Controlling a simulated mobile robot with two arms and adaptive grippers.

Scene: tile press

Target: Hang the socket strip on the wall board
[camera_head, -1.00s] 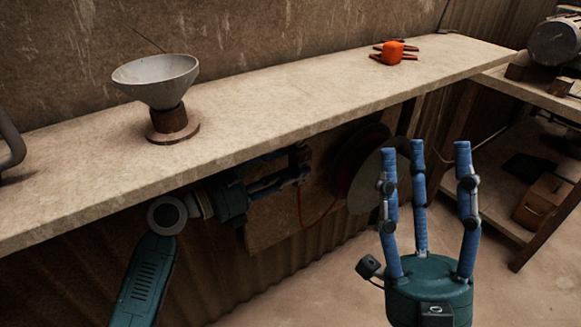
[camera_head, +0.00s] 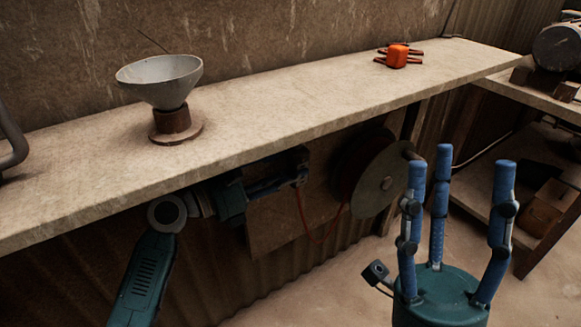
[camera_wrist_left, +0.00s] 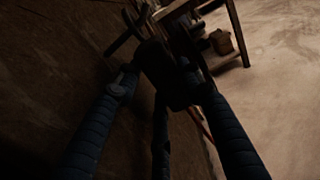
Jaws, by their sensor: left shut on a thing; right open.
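My left gripper (camera_head: 283,178) is under the workbench, its blue fingers shut on a dark block, which looks to be the socket strip (camera_head: 298,156). The bench edge and shadow hide part of it. In the left wrist view the dark block (camera_wrist_left: 172,75) sits between the fingers, too dim for detail. A red cord (camera_head: 304,218) hangs below the left gripper. A brown wall board (camera_head: 275,228) is behind and below that gripper; I cannot tell whether the block touches it. My right gripper (camera_head: 455,178) is open and empty, fingers upward, in front of the bench at right.
The workbench (camera_head: 270,108) overhangs the left gripper. On it stand a grey funnel-shaped bowl (camera_head: 160,80) on a wooden base and an orange object (camera_head: 398,56). A round reel (camera_head: 380,182) is beside the board. A second table (camera_head: 545,98) stands at right.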

